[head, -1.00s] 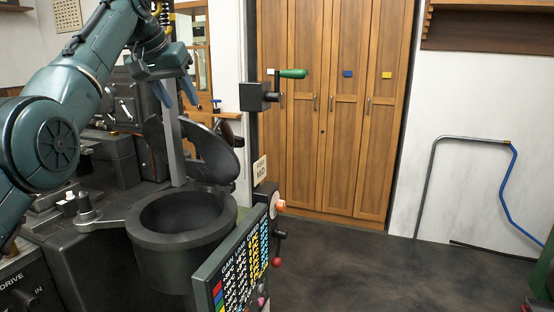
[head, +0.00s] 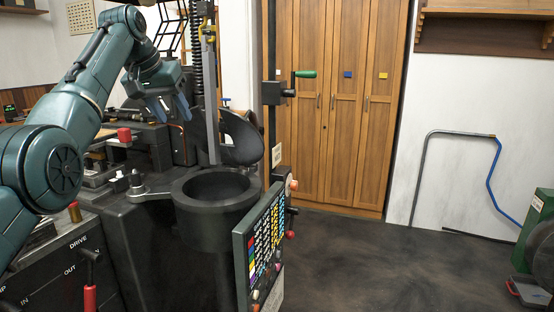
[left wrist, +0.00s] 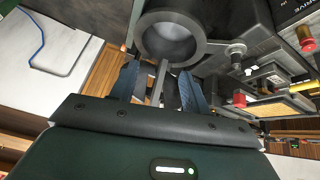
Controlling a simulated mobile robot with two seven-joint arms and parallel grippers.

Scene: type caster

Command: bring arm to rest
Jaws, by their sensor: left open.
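My left gripper (head: 171,112) is open and empty in the head view. It hangs in the air at the upper left, above the dark machine and left of the grey vertical bar. Its blue fingers point downward. In the left wrist view the two spread fingers of the left gripper (left wrist: 161,88) show with the round black pot beyond them, and nothing is held between them. My right gripper is not in either view.
A black round pot (head: 215,222) stands on the machine below, with a grey vertical bar (head: 211,115) behind it. A control panel (head: 262,245) and a green-handled crank (head: 304,74) are to the right. Wooden cabinets (head: 340,130) stand behind open floor (head: 370,265).

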